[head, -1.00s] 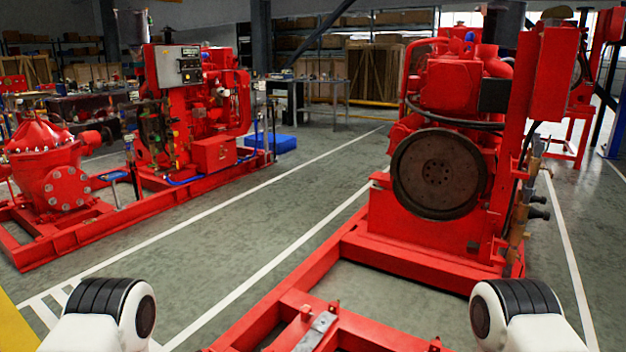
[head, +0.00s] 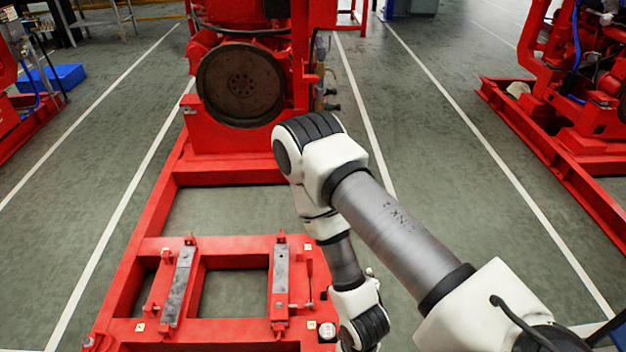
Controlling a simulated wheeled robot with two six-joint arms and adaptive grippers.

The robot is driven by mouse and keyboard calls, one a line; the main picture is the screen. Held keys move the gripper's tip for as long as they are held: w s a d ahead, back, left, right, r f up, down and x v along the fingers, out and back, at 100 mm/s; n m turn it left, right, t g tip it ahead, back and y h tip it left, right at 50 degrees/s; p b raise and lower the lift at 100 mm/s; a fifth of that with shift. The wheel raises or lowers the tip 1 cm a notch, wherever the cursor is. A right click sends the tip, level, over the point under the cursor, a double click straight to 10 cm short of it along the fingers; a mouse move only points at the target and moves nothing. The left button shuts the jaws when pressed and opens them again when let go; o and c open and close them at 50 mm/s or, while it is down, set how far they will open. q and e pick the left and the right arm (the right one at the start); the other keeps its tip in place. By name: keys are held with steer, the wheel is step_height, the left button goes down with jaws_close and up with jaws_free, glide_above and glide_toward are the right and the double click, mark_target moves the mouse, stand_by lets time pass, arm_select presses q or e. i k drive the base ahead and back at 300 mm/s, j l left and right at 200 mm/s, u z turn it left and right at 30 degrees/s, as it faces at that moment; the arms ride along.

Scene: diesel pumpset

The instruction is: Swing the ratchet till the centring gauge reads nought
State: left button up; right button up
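A small round white-faced disc (head: 326,331), which may be the centring gauge, sits on the red base frame (head: 213,244) at the bottom, just left of my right arm's lower joint. Its reading is too small to tell. My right arm reaches in from the right and bends down beside the frame. Its gripper is below the picture edge. My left gripper is out of view.
A red diesel engine with a dark flywheel (head: 240,85) stands at the far end of the frame. A left-hand pad (head: 178,285) lies across from the right one. Another red pumpset (head: 570,110) stands at right. The grey floor between is clear.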

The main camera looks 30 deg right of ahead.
mark_target(309, 261)
steer(key=z, duration=1.25)
steer(key=i+z, duration=0.2)
steer(key=z, duration=0.15)
steer(key=i+j+z, duration=0.1)
steer(key=z, duration=0.2)
